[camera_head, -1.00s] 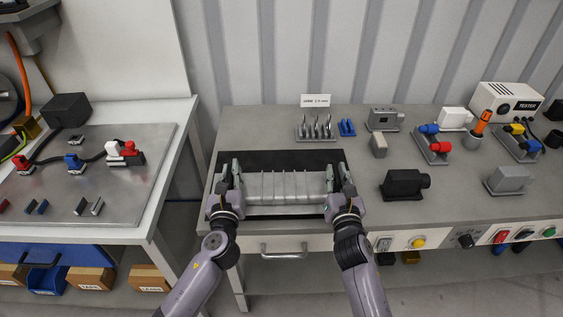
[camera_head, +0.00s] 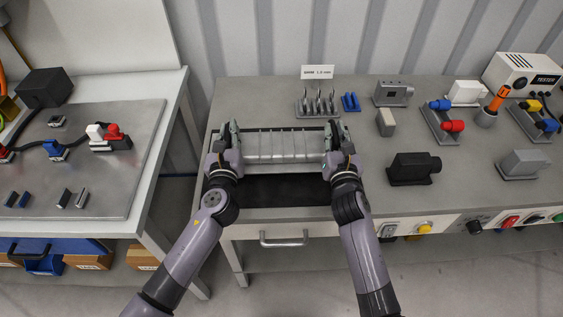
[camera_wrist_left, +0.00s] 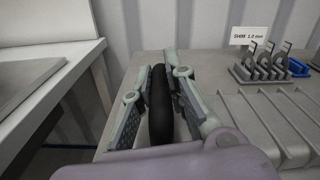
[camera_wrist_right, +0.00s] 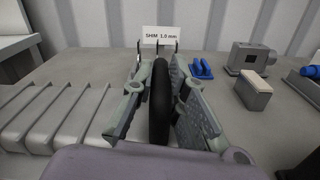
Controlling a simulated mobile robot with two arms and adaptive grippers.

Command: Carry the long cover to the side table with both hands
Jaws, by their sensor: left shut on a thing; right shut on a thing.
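The long cover (camera_head: 285,147) is a pale grey ribbed piece in the middle of the head view. It lies level across, between my two grippers. My left gripper (camera_head: 225,138) is shut on the black grip at its left end; the black bar between the fingers shows in the left wrist view (camera_wrist_left: 160,105). My right gripper (camera_head: 337,135) is shut on the grip at its right end, also seen in the right wrist view (camera_wrist_right: 159,105). The cover's height above the bench is hard to tell. A table (camera_head: 150,195) with a metal plate stands to the left.
A black mat (camera_head: 275,190) lies bare in front of the cover. A shim rack (camera_head: 317,104) and blue clips (camera_head: 350,101) stand close behind. A black motor-like block (camera_head: 414,168) sits to the right. The left table carries connectors and cable; a gap separates it from the bench.

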